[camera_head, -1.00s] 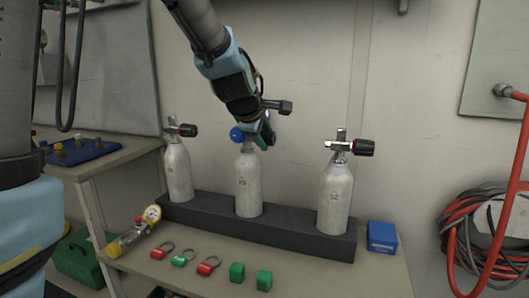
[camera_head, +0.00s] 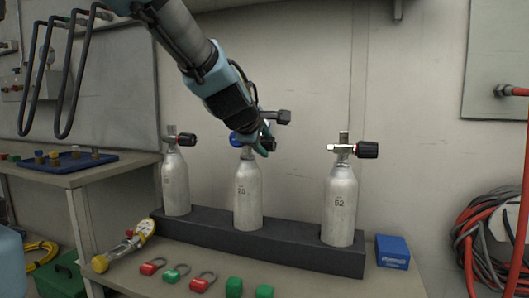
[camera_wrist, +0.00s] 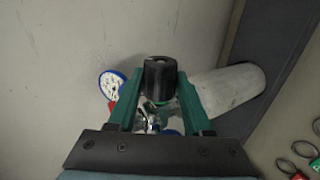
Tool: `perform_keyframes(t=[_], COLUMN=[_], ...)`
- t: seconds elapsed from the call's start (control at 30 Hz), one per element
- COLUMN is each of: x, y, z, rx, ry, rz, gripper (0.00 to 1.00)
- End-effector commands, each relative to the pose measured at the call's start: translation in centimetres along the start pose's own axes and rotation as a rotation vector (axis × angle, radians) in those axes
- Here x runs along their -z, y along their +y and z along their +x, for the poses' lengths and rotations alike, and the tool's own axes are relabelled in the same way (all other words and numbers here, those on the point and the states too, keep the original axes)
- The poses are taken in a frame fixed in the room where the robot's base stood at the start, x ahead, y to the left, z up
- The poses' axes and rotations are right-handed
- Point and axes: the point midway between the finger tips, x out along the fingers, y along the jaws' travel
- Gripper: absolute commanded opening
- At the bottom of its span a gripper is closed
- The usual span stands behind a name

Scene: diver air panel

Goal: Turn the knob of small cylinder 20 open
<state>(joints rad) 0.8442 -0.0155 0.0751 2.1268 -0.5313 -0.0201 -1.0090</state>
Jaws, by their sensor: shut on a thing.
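Small cylinder 20 (camera_head: 248,195) is the middle of three pale grey cylinders standing upright in a dark rack (camera_head: 290,251). Its blue-rimmed gauge (camera_head: 236,138) shows left of the valve, and in the wrist view the white dial (camera_wrist: 110,84) is visible. My gripper (camera_head: 266,143) is at the valve on top of this cylinder. In the wrist view its green fingers are shut on the black knob (camera_wrist: 160,75), one on each side. The cylinder body (camera_wrist: 228,90) extends to the right there. The valve body is partly hidden by the fingers.
A cylinder (camera_head: 176,185) stands to the left and cylinder 52 (camera_head: 340,205), with its own black knob (camera_head: 368,150), to the right. A blue box (camera_head: 392,252) sits at right.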

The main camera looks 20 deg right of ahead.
Motion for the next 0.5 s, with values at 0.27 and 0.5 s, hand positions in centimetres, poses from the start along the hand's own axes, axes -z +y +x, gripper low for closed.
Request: perform_keyframes(t=[0.27, 0.5], x=[-0.03, -0.07], y=[-0.59, -0.80], z=[0.29, 0.36], rx=[-0.057, -0.117], ry=[0.003, 0.005], rz=[0.002, 0.002], gripper=[0.00, 0.00])
